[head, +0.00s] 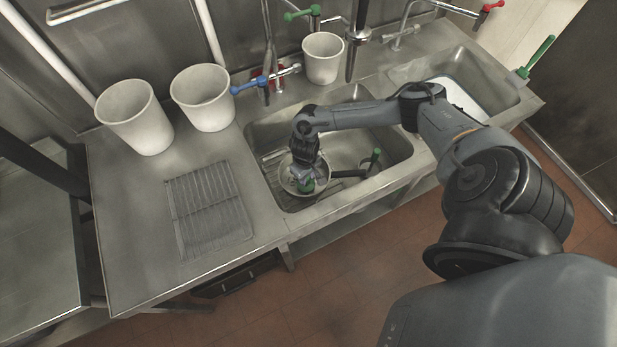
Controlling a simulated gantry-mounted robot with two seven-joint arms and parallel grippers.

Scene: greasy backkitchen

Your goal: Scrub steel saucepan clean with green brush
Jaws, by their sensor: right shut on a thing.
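The steel saucepan (285,186) sits in the left basin of the sink, a round pan with its inside partly hidden by my right gripper. My right gripper (304,177) points down into the pan and is shut on the green brush (307,187). Only a small green part of this brush shows, low inside the pan; whether its bristles touch the pan's bottom I cannot tell. My left gripper is not in view.
Another green-handled thing (375,157) stands in the basin's right part. White tubs (135,117) stand along the back, near taps.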

